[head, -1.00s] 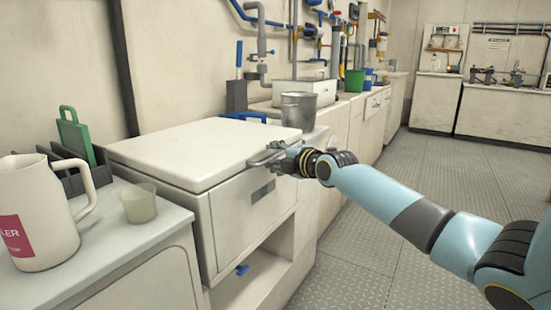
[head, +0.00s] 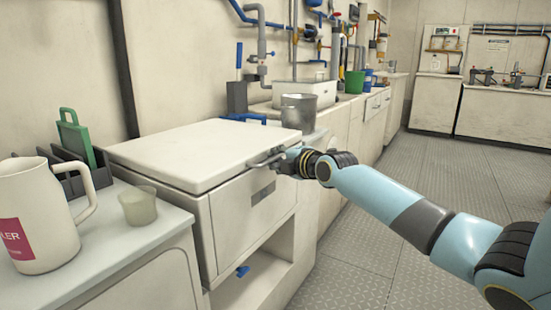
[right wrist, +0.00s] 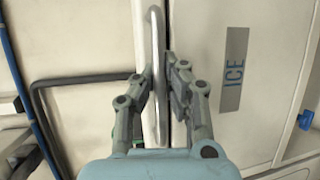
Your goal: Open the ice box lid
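The ice box (head: 240,215) is a cream cabinet with a thick lid (head: 200,153) lying flat and shut on top. A metal bar handle (head: 259,163) sticks out from the lid's front edge. My right gripper (head: 280,160) is at this handle. In the right wrist view the handle (right wrist: 157,25) runs between the two fingers of my right gripper (right wrist: 160,75), which are close against it on both sides. The "ICE" plate (right wrist: 234,70) shows on the front beside them. My left gripper is not in view.
A white jug (head: 40,215) and a cup (head: 138,205) stand on the left counter, with a green board (head: 75,135) in a rack behind. A metal pot (head: 298,111) stands just beyond the ice box. The lid top is bare, and the floor at right is clear.

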